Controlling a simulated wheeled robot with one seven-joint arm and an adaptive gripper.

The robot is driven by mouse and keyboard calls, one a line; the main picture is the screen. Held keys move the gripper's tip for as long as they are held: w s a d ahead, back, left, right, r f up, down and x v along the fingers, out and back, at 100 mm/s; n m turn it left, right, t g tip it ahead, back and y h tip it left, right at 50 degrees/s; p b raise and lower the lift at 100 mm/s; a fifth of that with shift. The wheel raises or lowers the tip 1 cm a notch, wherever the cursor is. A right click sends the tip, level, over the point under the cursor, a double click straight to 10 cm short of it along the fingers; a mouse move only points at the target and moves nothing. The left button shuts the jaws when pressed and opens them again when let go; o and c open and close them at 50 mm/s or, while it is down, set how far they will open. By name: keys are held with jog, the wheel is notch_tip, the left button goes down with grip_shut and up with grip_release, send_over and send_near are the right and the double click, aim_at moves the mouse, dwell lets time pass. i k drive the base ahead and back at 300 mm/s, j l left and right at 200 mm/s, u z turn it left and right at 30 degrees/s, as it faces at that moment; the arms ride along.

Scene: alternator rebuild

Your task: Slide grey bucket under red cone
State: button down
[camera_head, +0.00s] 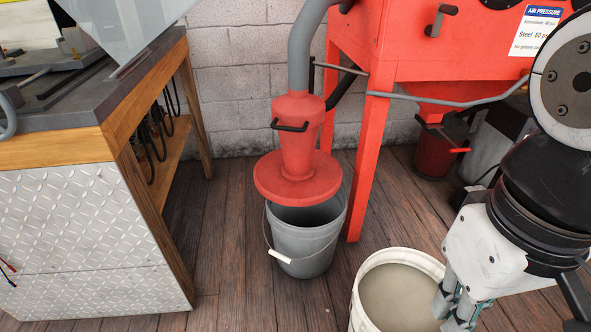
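The grey bucket (303,246) stands upright on the wooden floor near the middle of the view. Its wire handle with a white grip (279,257) hangs down on the front left side. The red cone (297,143) hangs from a grey hose and has a wide round red plate (297,183) at its bottom. In the picture, the plate covers the bucket's back left rim, while the front right of the opening shows. I cannot tell whether they touch. My gripper (456,308) points down at the lower right, by the white bucket's right rim, away from the grey bucket. Its fingertips are unclear.
A white bucket (362,316) with greyish contents stands at the bottom, right of the grey bucket. A red cabinet (420,45) has a leg (369,165) just right of the cone. A workbench (85,225) fills the left. Bare floor (225,250) lies between bench and grey bucket.

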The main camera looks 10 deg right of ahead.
aim_at(305, 238)
jog(key=j, duration=0.35)
jog(key=k+j+z, duration=0.15)
jog(key=j, duration=0.2)
jog(key=k+j, duration=0.1)
jog(key=j, duration=0.2)
jog(key=k+j+z, duration=0.15)
jog(key=j, duration=0.2)
jog(key=i+j+z, duration=0.2)
jog(key=i+j, duration=0.15)
jog(key=j, duration=0.25)
jog(key=i+j+z, duration=0.1)
jog(key=j, duration=0.2)
jog(key=i+j, duration=0.25)
jog(key=i+j+z, duration=0.1)
jog(key=i+j, duration=0.15)
jog(key=i, duration=0.2)
